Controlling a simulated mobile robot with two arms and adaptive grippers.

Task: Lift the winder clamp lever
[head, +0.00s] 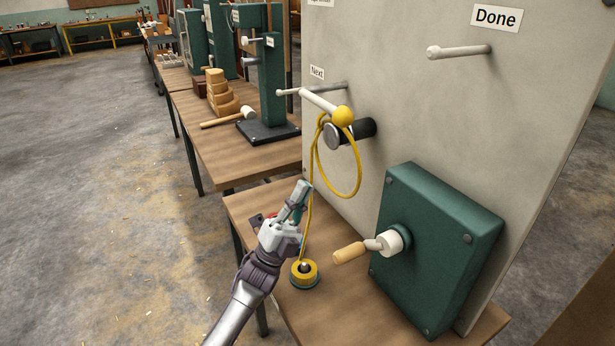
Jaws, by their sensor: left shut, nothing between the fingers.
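A yellow cord (357,180) loops there and runs down to a yellow spool (304,268) on the bench. A green winder box (440,245) with a wooden crank handle (348,253) is at the right. My left gripper (302,190) is shut and empty, beside the hanging cord, below the lever. My right gripper is out of view.
The upright grey board (440,110) bounds the right side, with a white peg (460,51) under the "Done" label. A second bench behind holds a green stand (271,90), a mallet (228,117) and stacked wooden blocks (222,100). The floor at left is clear.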

